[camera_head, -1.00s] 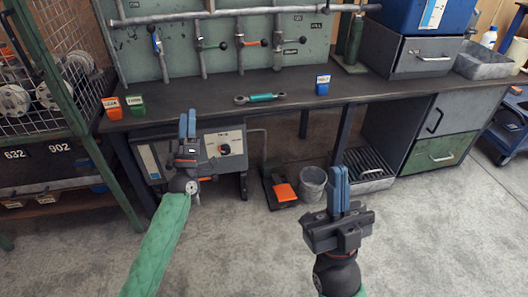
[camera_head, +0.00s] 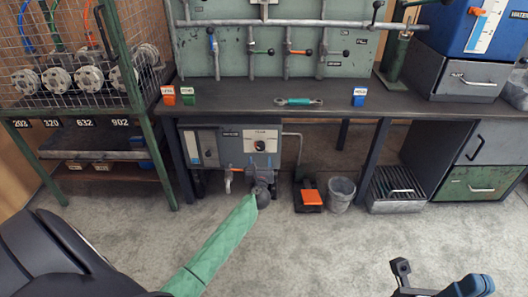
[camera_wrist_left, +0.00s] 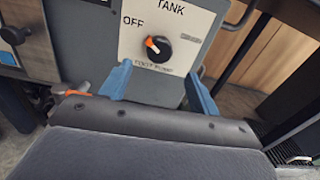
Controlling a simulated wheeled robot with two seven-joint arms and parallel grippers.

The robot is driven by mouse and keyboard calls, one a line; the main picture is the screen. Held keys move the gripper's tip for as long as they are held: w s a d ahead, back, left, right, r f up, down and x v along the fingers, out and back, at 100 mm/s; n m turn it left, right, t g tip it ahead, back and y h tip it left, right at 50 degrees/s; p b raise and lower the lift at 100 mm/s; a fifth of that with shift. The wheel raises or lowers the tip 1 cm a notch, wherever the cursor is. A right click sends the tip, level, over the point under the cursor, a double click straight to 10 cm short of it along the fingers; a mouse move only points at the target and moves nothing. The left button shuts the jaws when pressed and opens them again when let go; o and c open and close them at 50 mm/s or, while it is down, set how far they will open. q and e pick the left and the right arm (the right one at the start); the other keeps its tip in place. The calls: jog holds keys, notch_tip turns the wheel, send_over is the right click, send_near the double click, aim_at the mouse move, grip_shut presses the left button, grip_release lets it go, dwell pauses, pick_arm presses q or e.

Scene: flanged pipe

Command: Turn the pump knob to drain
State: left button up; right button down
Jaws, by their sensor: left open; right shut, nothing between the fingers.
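The pump knob (camera_head: 260,146) is a black dial on a pale plate on the grey pump box (camera_head: 205,147) under the bench. In the left wrist view the knob (camera_wrist_left: 158,48) has an orange mark pointing up-left, toward the word OFF; TANK is printed above. No DRAIN label is readable. My left gripper (camera_wrist_left: 158,90) is open, its blue fingers at either side below the knob, with nothing between them. In the head view its wrist is just below the knob and its fingers are hard to make out. My right gripper (camera_head: 470,286) is shut and empty at the bottom edge, partly cut off.
A valve with an orange handle (camera_head: 228,180) sits left of my left wrist. An orange foot pedal (camera_head: 312,197) and a bucket (camera_head: 341,193) stand on the floor to the right. The bench top (camera_head: 240,104) overhangs the box. The floor in front is clear.

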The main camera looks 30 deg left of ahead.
aim_at(260, 148)
pick_arm(q)
jog(key=shift+n, duration=0.4)
jog(key=shift+b+x, duration=0.9)
jog(key=shift+x, duration=3.05)
jog(key=c, duration=1)
